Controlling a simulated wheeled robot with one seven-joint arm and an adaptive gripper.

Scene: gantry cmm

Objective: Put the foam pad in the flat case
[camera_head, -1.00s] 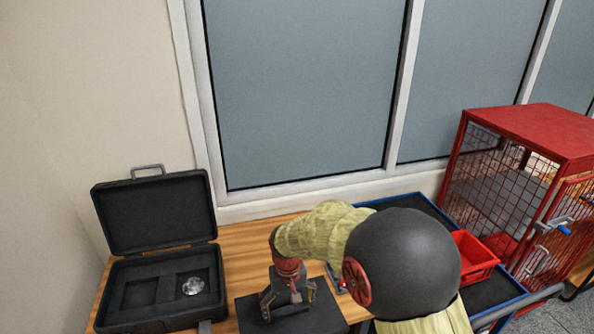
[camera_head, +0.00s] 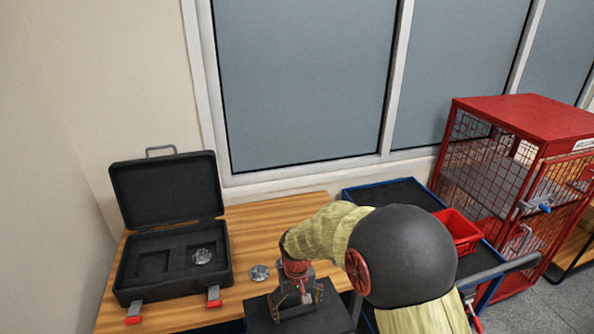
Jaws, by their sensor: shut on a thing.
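The flat case (camera_head: 125,294) stands open at the left of the wooden table, its black lid upright at the back. The left recess looks empty. My gripper (camera_head: 297,303), pointing down, is shut on the dark, flat foam pad (camera_head: 325,318), to the right of the case and nearer the camera. The pad's lower part is cut off by the frame edge. The fingertips' contact with it is hard to make out.
Another silver disc (camera_head: 260,272) lies on the table (camera_head: 245,240) between case and pad. Two red latches (camera_head: 214,297) hang at the case's front. At right are a blue-edged cart (camera_head: 358,195), a red bin (camera_head: 462,232) and a red mesh cage (camera_head: 525,115).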

